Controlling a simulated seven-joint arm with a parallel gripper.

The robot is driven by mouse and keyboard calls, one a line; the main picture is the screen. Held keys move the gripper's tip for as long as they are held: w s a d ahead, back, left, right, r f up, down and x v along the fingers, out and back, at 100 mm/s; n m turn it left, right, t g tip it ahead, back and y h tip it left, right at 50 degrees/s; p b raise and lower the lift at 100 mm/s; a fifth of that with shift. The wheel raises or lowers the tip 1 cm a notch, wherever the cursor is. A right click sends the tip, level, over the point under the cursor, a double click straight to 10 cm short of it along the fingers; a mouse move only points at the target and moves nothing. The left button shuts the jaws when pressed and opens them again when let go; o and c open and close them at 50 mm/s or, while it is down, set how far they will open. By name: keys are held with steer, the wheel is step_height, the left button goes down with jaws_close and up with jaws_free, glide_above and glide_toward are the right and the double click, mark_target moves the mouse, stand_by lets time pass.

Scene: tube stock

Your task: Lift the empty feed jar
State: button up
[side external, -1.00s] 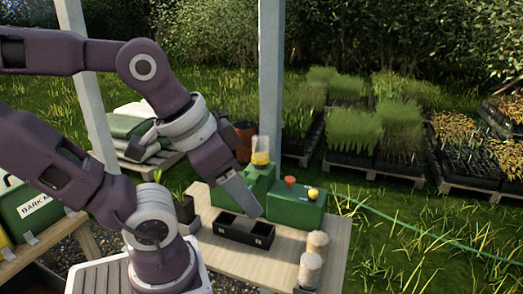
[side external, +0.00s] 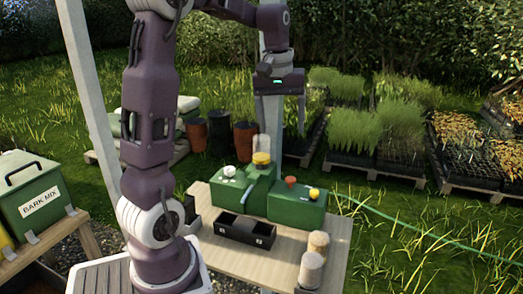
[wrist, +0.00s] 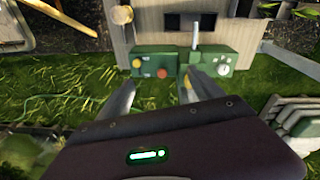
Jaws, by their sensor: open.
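A clear jar with a yellow lower part (side external: 262,152) stands upright on the raised part of the green machine (side external: 300,208) at the back of the bench. Its upper part looks clear and empty. My gripper (side external: 280,124) points down above the machine, and its fingers are apart with nothing between them. In the side view the left finger overlaps the line of sight just above the jar. In the wrist view the open fingers (wrist: 160,88) reach toward the green machine (wrist: 150,57). A yellow patch shows by the right finger, partly hidden.
A black two-compartment tray (side external: 244,230) sits before the machine. Two cream-filled jars (side external: 318,243) stand at the bench's right front. The machine carries a red knob (side external: 290,181), a yellow knob (side external: 313,193) and a white dial (side external: 229,170).

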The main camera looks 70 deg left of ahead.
mark_target(262, 148)
steer(key=a+f+n, duration=0.1)
steer(key=a+f, duration=0.1)
steer(key=a, duration=0.2)
steer(key=a+f+n+g, duration=0.1)
steer(key=a+f, duration=0.1)
steer(key=a, duration=0.2)
steer(key=a+f+n, duration=0.2)
steer(key=a, duration=0.2)
steer(key=shift+w+a+h, duration=0.2)
steer(key=shift+w+h, duration=0.1)
steer(key=shift+h, duration=0.1)
steer(key=f, duration=0.5)
steer(key=a+f, duration=0.1)
steer(key=f, duration=0.1)
steer(key=shift+f, duration=0.25)
steer(key=c, duration=1.6)
